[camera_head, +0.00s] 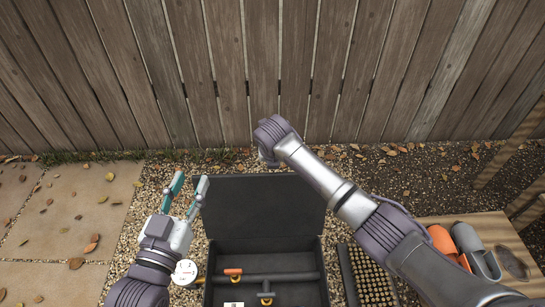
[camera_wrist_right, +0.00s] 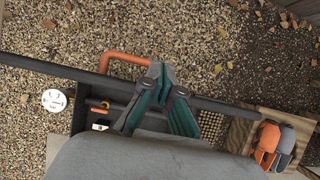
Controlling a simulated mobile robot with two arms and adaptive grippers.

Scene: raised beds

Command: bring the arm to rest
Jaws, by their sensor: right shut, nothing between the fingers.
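My right arm (camera_head: 340,195) reaches from the lower right across the head view and is bent up toward the fence. Its gripper does not show there. In the right wrist view my right gripper (camera_wrist_right: 167,84) has dark green finger pads and is shut with nothing held, in front of the dark box. My left gripper (camera_head: 187,187) stands at the lower left of the head view, left of the box's raised lid. Its teal-tipped fingers are apart and empty.
Orange and grey clogs (camera_head: 466,240) rest on a wooden surface (camera_head: 510,232). A plank fence (camera_head: 260,70) closes the back.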

